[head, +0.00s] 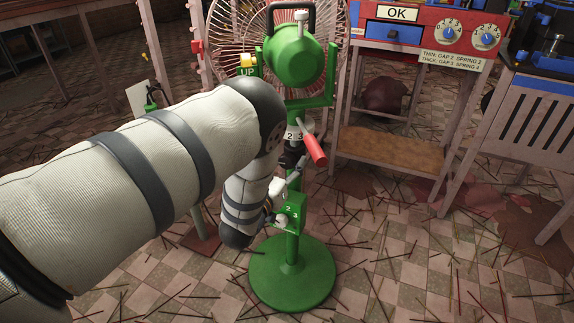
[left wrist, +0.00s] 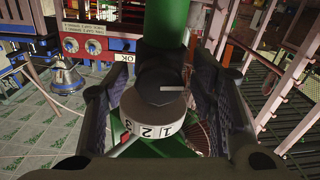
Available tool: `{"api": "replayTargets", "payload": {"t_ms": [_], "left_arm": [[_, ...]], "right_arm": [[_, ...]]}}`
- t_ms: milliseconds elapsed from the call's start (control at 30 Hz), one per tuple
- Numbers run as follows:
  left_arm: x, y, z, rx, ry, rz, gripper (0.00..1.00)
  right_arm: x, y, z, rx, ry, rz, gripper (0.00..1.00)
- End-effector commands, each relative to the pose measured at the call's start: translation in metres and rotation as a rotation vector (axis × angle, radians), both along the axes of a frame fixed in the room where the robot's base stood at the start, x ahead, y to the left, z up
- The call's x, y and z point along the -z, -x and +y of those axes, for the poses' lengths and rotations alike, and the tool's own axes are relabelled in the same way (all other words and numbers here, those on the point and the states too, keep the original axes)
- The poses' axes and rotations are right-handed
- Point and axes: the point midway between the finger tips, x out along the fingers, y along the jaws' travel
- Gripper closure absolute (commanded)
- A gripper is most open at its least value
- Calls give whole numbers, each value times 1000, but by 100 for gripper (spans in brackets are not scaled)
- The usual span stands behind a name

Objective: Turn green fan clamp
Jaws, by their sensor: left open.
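The green fan (head: 295,62) stands on a round green base (head: 292,272). On its post, under the yoke, is a white numbered collar (head: 294,132) with a dark part below it and a red-handled lever (head: 315,150) beside it. In the left wrist view, the collar (left wrist: 150,128) shows 1, 2, 3, with a dark round knob (left wrist: 160,85) above it. My left gripper (left wrist: 155,100) is open, with one finger on each side of the collar and knob. I cannot tell whether they touch. In the head view, my forearm and wrist hide part of it.
A green block (head: 289,210) with numbers sits lower on the post. A red console (head: 430,40) with two dials and an OK sign stands at the back right. A slatted table (head: 540,110) is at the far right. Thin sticks litter the tiled floor.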

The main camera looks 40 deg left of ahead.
Motion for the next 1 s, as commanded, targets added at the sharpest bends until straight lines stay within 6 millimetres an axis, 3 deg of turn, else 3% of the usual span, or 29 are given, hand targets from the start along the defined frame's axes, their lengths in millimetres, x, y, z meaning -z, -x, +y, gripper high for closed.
{"api": "replayTargets", "payload": {"t_ms": [200,400,767,1000], "left_arm": [[-1,0,0,0,0,0,51],[0,0,0,0,0,0,96],[-1,0,0,2,-46,11,97],[-2,0,-1,2,-198,47,97]], "right_arm": [[0,0,0,0,0,0,48],[0,0,0,0,0,0,48],[-3,-1,0,0,0,-3,48],[-10,-3,0,0,0,-12,48]]}}
